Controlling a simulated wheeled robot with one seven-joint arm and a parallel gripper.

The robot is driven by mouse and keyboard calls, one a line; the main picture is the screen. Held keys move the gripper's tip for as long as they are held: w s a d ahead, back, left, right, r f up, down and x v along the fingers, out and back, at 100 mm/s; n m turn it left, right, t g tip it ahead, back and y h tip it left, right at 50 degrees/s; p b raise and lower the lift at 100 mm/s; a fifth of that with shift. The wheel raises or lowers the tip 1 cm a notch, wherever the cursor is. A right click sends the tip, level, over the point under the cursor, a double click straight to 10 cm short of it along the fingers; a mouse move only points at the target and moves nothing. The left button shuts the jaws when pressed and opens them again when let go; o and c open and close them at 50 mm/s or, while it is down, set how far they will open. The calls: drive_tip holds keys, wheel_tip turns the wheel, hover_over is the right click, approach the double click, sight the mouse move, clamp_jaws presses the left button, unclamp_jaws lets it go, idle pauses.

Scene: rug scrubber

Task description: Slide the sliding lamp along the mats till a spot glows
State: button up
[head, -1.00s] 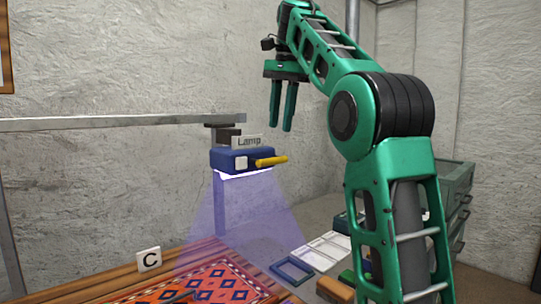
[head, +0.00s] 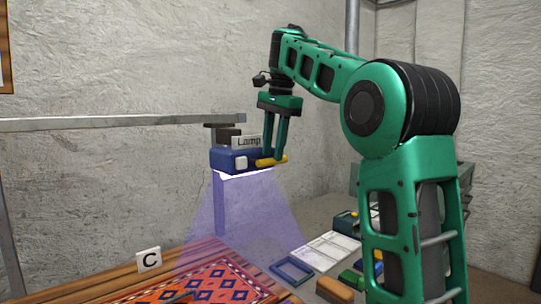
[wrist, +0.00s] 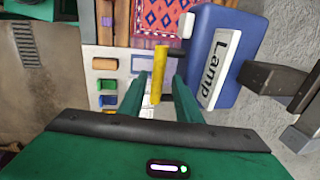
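The lamp (head: 232,160) is a blue box labelled "Lamp", hanging from a grey rail and casting a violet beam downward. A yellow handle (head: 271,161) sticks out from its right side. My gripper (head: 273,156) points down, with its fingertips at the handle. In the wrist view the handle (wrist: 160,70) lies between the two open fingers (wrist: 160,85), with gaps visible on both sides. The blue lamp (wrist: 213,62) is to the right of the fingers there. The patterned red mat (head: 225,279) lies below, partly in the beam; no glowing spot shows on it.
The rail (head: 110,124) runs left from the lamp along the wall. A card marked C (head: 149,259) stands at the mat's back edge on the wooden table.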

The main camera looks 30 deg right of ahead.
drive_tip(key=shift+w+f, duration=0.1)
drive_tip(key=shift+f, duration=0.6)
drive_tip(key=shift+c, duration=0.7)
clamp_jaws()
drive_tip(key=shift+r, duration=0.1)
